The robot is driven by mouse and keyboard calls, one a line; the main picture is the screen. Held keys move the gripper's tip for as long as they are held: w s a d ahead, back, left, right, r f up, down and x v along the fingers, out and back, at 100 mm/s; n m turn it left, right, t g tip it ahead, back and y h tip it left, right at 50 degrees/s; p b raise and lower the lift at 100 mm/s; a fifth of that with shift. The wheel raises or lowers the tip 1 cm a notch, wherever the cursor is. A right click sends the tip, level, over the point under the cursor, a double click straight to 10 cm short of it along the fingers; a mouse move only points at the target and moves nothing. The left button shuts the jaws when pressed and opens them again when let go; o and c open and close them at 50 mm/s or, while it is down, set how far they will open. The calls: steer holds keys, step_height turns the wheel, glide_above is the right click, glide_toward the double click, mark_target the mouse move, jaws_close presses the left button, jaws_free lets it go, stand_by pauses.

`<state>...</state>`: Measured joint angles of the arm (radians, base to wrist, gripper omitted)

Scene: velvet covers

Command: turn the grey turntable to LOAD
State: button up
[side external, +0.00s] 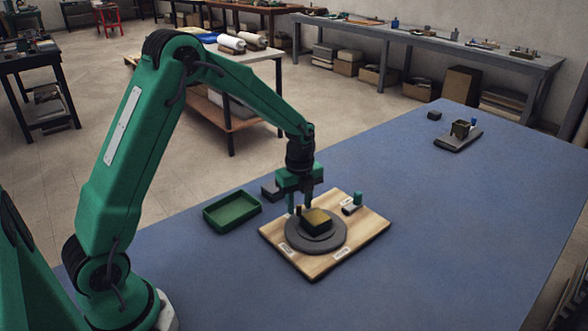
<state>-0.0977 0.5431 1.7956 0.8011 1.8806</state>
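The grey turntable (334,242) is a round disc on a light wooden board (369,230). A dark block with a yellowish top (317,221) sits on the turntable, and a small dark upright peg stands near its left side. Several white labels lie on the board around the disc, too small to read here. My gripper (303,210) points down over the back left part of the turntable. Its two green fingers are apart, one by the peg and one behind the block. Whether they touch anything is hard to tell.
A green tray (232,224) lies left of the board, with a dark block (270,190) behind it. A small green-topped piece (356,199) is at the board's back right. A dark fixture (459,137) stands far right. The blue tabletop (440,230) is clear to the right.

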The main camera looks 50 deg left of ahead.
steer(key=shift+r, duration=3.9)
steer(key=shift+s+r, duration=0.1)
steer(key=shift+s+r, duration=0.1)
steer(key=shift+r, duration=0.15)
steer(key=s+d+r+n+t, duration=0.3)
steer(key=s+r+n, duration=0.7)
steer(key=s, duration=0.2)
steer(key=s+d+r+n+t, duration=0.1)
steer(key=s+n+t, duration=0.1)
steer(key=s+n, duration=0.8)
steer(key=shift+s+d+r+t, duration=0.2)
steer(key=shift+s+d+t, duration=0.1)
steer(key=shift+s, duration=0.5)
